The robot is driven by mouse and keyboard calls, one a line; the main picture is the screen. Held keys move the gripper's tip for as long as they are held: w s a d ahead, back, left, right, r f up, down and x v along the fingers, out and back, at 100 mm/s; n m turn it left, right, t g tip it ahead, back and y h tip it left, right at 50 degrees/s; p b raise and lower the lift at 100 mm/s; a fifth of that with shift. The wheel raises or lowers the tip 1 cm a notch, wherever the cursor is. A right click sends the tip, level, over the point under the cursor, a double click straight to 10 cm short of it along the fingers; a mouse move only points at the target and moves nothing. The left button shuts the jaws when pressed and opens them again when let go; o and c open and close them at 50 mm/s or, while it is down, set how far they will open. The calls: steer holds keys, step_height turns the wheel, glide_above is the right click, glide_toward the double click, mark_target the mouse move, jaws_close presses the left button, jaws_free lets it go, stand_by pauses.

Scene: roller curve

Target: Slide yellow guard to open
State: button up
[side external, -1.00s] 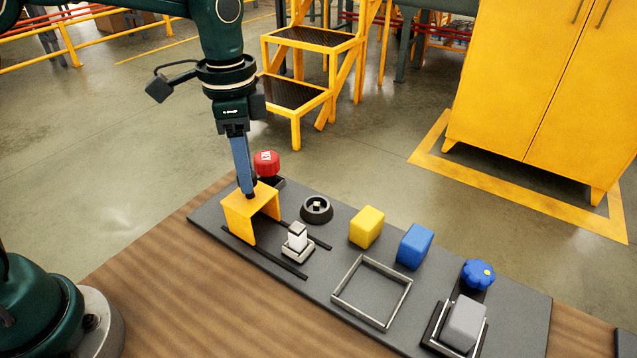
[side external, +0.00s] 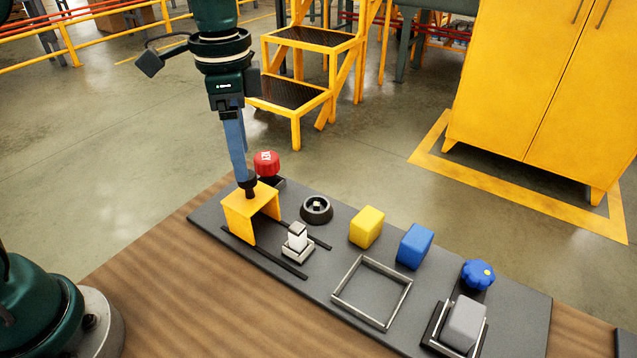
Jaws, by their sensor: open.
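The yellow guard (side external: 240,215) stands at the left end of two dark rails (side external: 281,262) on the grey panel. A dark knob (side external: 248,188) sticks up from its top. The white rocker switch (side external: 297,238) stands uncovered between the rails, to the right of the guard. My gripper (side external: 240,177) points down with its blue fingers just above and beside the knob. It is open and holds nothing. From this side I cannot tell whether a finger still touches the knob.
A red knob (side external: 266,163) is close behind the guard. A black round socket (side external: 317,209), yellow block (side external: 366,227), blue block (side external: 414,246), metal frame (side external: 371,291), blue knob (side external: 478,274) and grey block (side external: 464,323) lie to the right.

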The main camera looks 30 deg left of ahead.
steer(key=shift+r, duration=1.1)
